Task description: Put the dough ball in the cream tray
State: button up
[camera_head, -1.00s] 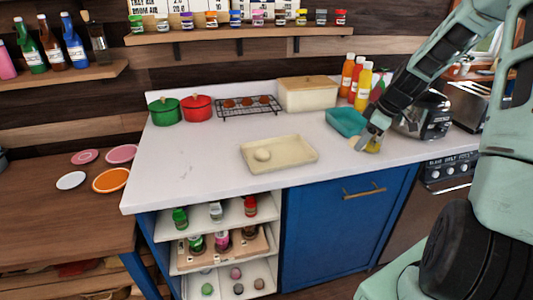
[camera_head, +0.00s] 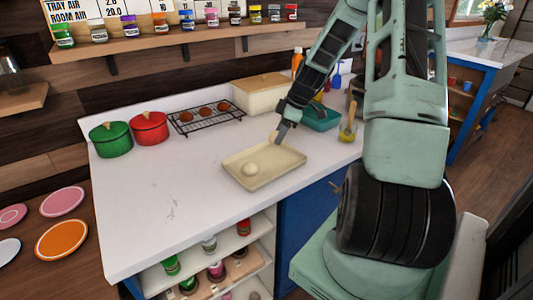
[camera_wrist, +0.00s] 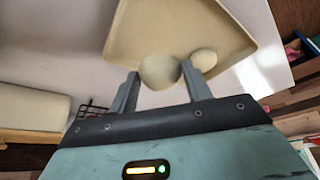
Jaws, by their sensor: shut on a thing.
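The cream tray (camera_head: 285,163) lies on the white counter, and its pale inside fills the top of the wrist view (camera_wrist: 180,25). One pale dough ball (camera_head: 250,169) rests in the tray; it also shows in the wrist view (camera_wrist: 205,59). My gripper (camera_head: 279,134) is at the tray's back rim in the head view. In the wrist view its fingers (camera_wrist: 163,80) are shut on another pale dough ball (camera_wrist: 159,70), which overlaps the tray's edge in the picture. The held ball is mostly hidden in the head view, and its height above the tray is hard to tell.
A teal container (camera_head: 320,118) and a glass jar (camera_head: 347,132) stand right of the tray. Behind are a cream bread box (camera_head: 262,98), a rack of brown rolls (camera_head: 205,116), and red (camera_head: 150,130) and green (camera_head: 111,140) pots. The counter's left front is clear.

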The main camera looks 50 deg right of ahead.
aim_at(276, 158)
jog(key=shift+f+p, duration=0.6)
jog(key=shift+f, duration=2.8)
jog(key=shift+f, duration=0.2)
jog(key=o, duration=1.1)
jog(key=shift+c, duration=0.2)
jog(key=shift+r, duration=0.15)
